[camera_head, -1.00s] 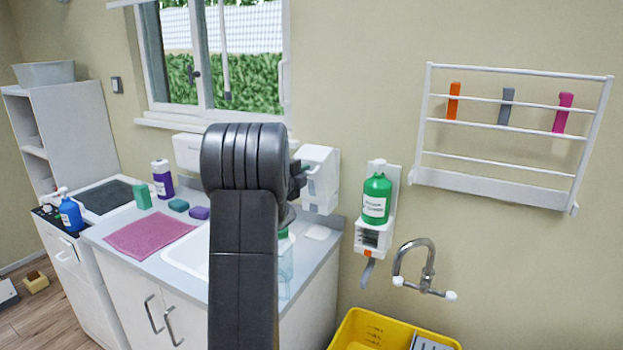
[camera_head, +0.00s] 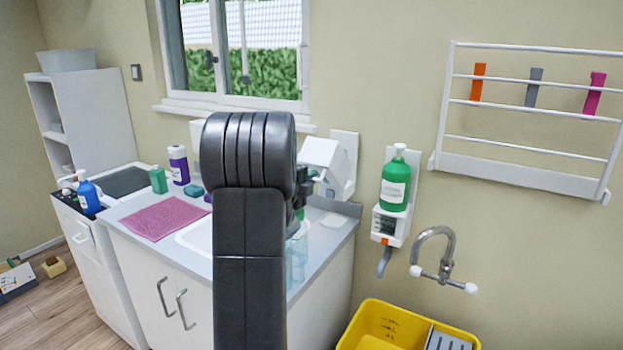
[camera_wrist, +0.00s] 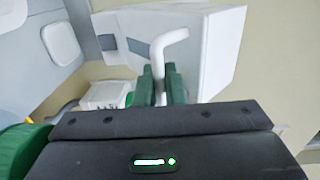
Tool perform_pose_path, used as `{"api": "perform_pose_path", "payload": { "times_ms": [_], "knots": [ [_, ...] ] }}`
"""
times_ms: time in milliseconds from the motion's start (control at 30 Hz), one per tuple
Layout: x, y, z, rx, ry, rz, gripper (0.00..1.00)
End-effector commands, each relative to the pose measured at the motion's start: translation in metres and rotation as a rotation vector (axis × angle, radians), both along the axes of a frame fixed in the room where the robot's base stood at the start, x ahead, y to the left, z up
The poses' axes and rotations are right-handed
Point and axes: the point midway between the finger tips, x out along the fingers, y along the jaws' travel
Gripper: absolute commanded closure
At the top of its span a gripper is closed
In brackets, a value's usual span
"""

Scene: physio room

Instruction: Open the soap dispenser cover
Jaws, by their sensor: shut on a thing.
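The white soap dispenser on the wall (camera_head: 345,165) is right of my arm in the head view. Its box-like cover (camera_head: 319,152) is tilted out from the back plate. In the wrist view the white cover (camera_wrist: 208,65) fills the upper middle, with a bent white handle (camera_wrist: 170,40) on its front. My gripper (camera_wrist: 162,80) has its two dark green fingers shut on this handle. In the head view my arm hides the fingers and part of the dispenser's left side.
A counter with a sink (camera_head: 195,240) lies below, with a pink cloth (camera_head: 160,217) on it. Right of the dispenser are a green bottle in a wall holder (camera_head: 396,185), a tap (camera_head: 445,262) and a yellow crate (camera_head: 378,318). A white rack (camera_head: 520,178) hangs at the right.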

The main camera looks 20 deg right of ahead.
Motion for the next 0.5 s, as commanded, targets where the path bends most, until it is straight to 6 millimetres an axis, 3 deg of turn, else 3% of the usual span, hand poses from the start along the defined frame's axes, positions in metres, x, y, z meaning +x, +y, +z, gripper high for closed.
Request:
{"api": "perform_pose_path", "payload": {
  "times_ms": [333, 367, 433, 500],
  "knots": [
    [-0.0002, -0.0002, -0.001, 0.0, 0.001, 0.0, 1.0],
    [-0.0001, -0.0001, -0.0011, 0.001, 0.002, 0.0, 0.89],
    [-0.0001, -0.0001, -0.001, 0.0, 0.001, 0.0, 0.75],
    [-0.0001, -0.0002, -0.0008, 0.0, 0.001, 0.0, 0.75]
  ]
}}
